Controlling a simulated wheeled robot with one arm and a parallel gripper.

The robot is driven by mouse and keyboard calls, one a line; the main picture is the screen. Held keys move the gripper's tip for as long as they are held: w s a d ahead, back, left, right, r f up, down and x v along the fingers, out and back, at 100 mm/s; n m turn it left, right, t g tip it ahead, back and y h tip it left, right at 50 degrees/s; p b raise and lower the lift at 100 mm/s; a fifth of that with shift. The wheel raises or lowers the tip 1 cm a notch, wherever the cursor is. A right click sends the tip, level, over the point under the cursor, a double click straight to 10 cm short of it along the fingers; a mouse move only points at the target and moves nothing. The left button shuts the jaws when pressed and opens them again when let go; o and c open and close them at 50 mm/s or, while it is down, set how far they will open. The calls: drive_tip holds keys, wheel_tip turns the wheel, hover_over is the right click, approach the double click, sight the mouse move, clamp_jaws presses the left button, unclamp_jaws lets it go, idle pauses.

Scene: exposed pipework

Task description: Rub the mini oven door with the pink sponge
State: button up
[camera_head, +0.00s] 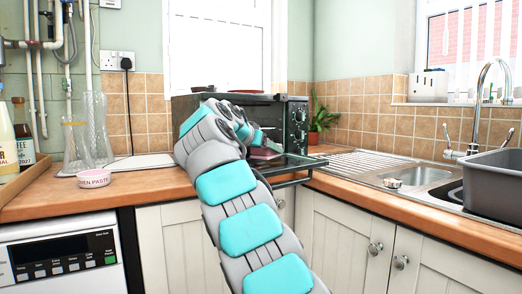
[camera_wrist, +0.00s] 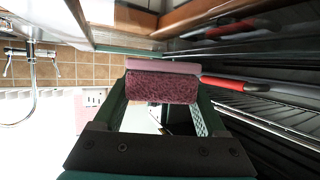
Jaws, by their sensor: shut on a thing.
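My gripper (camera_head: 256,138) is shut on the pink sponge (camera_head: 265,153) in front of the oven. In the wrist view the sponge (camera_wrist: 161,87) sits between the two green fingers of my gripper (camera_wrist: 162,93), its rough dark-pink side facing the camera and a smoother light-pink strip behind. The mini oven (camera_head: 297,122) is black and stands on the counter. Its door (camera_head: 295,163) is folded down open, with a bar handle at its front edge. The sponge is over the door, close to its glass; whether they touch I cannot tell.
A red-handled thing (camera_wrist: 226,84) lies beside the sponge near the oven's wire rack (camera_wrist: 275,118). A pink oven paste tub (camera_head: 94,179) and glass flasks stand at left. The sink (camera_head: 417,177) and a grey basin (camera_head: 495,179) are at right.

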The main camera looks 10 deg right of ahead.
drive_tip(key=shift+w+d+f, duration=0.2)
drive_tip(key=shift+w+d, duration=0.1)
drive_tip(key=shift+d, duration=0.4)
drive_tip(key=shift+w+d+f, duration=0.2)
drive_tip(key=shift+w+d, duration=0.05)
drive_tip(key=shift+d, duration=0.45)
drive_tip(key=shift+w+d+r+p, duration=0.1)
drive_tip(key=shift+w+d+p, duration=0.15)
drive_tip(key=shift+d, duration=0.25)
drive_tip(key=shift+w+d+p, duration=0.2)
drive_tip(key=shift+d+p, duration=0.05)
drive_tip(key=shift+d, duration=0.25)
drive_tip(key=shift+s+a+r+b, duration=0.1)
drive_tip(key=shift+s+a, duration=0.15)
drive_tip(key=shift+a, duration=0.4)
drive_tip(key=shift+s+a+b, duration=0.1)
drive_tip(key=shift+s+a, duration=0.1)
drive_tip(key=shift+a, duration=0.4)
drive_tip(key=shift+s+a+r+b, duration=0.1)
drive_tip(key=shift+s+a, duration=0.15)
drive_tip(key=shift+a, duration=0.4)
drive_tip(key=shift+s+a+r, duration=0.1)
drive_tip(key=shift+s+a, duration=0.2)
drive_tip(key=shift+a, duration=0.3)
drive_tip(key=shift+s+a+r, duration=0.1)
drive_tip(key=shift+s+a, duration=0.25)
drive_tip(key=shift+a, duration=0.3)
drive_tip(key=shift+s+a+r, duration=0.1)
drive_tip(key=shift+s+a, duration=0.2)
drive_tip(key=shift+a, duration=0.3)
